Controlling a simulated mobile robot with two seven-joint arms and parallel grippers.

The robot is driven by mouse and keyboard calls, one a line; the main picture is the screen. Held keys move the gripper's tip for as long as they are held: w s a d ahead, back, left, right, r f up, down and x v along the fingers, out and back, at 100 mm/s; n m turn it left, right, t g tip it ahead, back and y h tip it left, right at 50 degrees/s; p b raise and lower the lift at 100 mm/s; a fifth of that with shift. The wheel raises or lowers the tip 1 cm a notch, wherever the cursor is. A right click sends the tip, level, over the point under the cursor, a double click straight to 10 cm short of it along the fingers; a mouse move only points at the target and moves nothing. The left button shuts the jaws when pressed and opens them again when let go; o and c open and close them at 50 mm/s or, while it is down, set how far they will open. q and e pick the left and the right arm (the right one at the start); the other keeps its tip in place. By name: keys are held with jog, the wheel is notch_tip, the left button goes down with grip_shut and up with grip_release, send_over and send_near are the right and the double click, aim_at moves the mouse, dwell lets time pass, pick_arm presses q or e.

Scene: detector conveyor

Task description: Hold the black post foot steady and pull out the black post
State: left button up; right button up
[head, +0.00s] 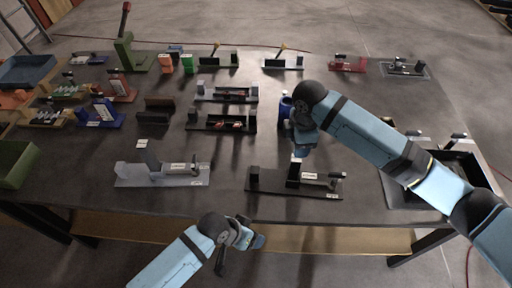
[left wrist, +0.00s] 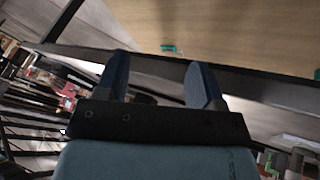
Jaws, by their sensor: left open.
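The black post foot (head: 265,185) is a dark base plate on the table near its front edge, right of centre in the head view. The black post (head: 293,174) stands upright on it, beside a small labelled part. My right gripper (head: 298,155) points down just above the post's top; whether its fingers touch the post or are closed is too small to tell. My left gripper (head: 259,240) is in front of the table's front edge, apart from the foot. In the left wrist view my left gripper (left wrist: 158,85) is open, with nothing between its fingers.
A grey foot with a post (head: 125,175) stands to the left. A blue cup-like thing (head: 286,105) is behind my right gripper. A black tray (head: 460,170) lies at the right, behind my right arm. The table (head: 225,170) is bare between the two feet.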

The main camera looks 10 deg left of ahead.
pick_arm(q)
jog(key=d+g, duration=0.1)
jog(key=g, duration=0.1)
jog(key=n+y, duration=0.5)
jog(key=y, duration=0.1)
send_near(255, 169)
jog(key=shift+g, duration=0.4)
jog(key=f, duration=1.3)
jog(key=shift+w+a, duration=0.15)
jog(key=shift+w, duration=0.1)
grip_shut()
